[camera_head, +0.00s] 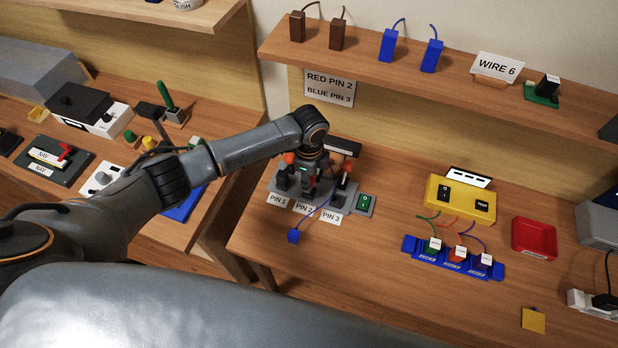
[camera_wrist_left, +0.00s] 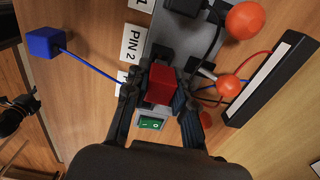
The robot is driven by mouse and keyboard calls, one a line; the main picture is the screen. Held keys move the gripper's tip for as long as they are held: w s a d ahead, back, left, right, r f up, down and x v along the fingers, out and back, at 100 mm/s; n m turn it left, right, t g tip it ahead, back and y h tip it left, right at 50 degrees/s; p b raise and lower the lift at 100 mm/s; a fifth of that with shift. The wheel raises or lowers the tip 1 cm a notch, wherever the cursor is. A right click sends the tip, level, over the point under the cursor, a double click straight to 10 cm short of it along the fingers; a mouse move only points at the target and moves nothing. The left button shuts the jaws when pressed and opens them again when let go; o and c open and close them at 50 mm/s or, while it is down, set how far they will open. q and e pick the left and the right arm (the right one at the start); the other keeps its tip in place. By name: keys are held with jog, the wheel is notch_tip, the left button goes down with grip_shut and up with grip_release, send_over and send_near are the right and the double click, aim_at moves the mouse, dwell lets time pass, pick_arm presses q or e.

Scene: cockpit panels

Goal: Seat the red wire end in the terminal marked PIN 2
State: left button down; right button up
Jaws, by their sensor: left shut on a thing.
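The red wire end (camera_wrist_left: 160,84) is a red block between the fingers of my left gripper (camera_wrist_left: 158,95), which is shut on it. In the head view my left gripper (camera_head: 311,172) points down over the grey terminal block (camera_head: 345,203) and largely hides its middle. The PIN 2 label (camera_head: 303,208) is at the block's front edge, and the PIN 2 label also shows in the left wrist view (camera_wrist_left: 132,43). The red end appears above the block, near the PIN 2 and PIN 3 positions; whether it touches a terminal cannot be told. My right gripper is not in view.
The blue wire end (camera_head: 293,236) lies on the table before the block. Levers with orange knobs (camera_wrist_left: 229,86) stand close to my fingers. A green switch (camera_head: 365,203) is at the block's right. A sign (camera_head: 330,87) reads RED PIN 2, BLUE PIN 3. A yellow box (camera_head: 460,199) stands right.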

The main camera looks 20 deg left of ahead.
pick_arm(q)
jog(key=shift+f+b, duration=0.65)
jog(key=shift+f, duration=0.7)
jog(key=c, duration=1)
grip_release()
jog(key=shift+c, duration=0.2)
notch_tip(320, 180, up, 12)
jog(key=shift+r, duration=0.1)
